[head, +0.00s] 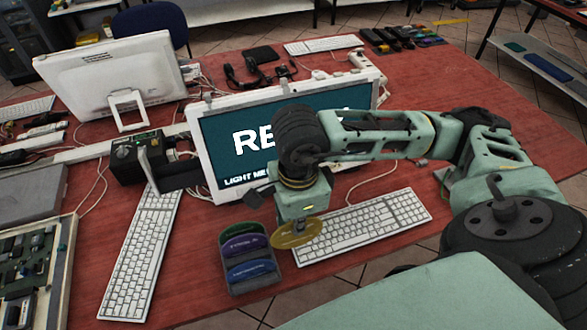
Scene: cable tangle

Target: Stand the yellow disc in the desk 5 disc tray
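The yellow disc (296,233) is held in my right gripper (298,222), which points down between the screen and the near table edge. The disc looks thin and tilted, and the fingers are mostly hidden behind the gripper body. The disc tray (237,291) is a small dark rack on the red table, just left of and nearer than the disc. It holds a green disc (238,229), a purple disc (245,244) and a blue disc (252,271). The yellow disc is apart from these discs. My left gripper is not in view.
A white keyboard (375,225) lies right of the tray, partly under my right arm. Another keyboard (140,258) lies to the left. A monitor (235,165) stands behind the gripper. A black box (130,165) and loose cables are at left. Bare table shows left of the tray.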

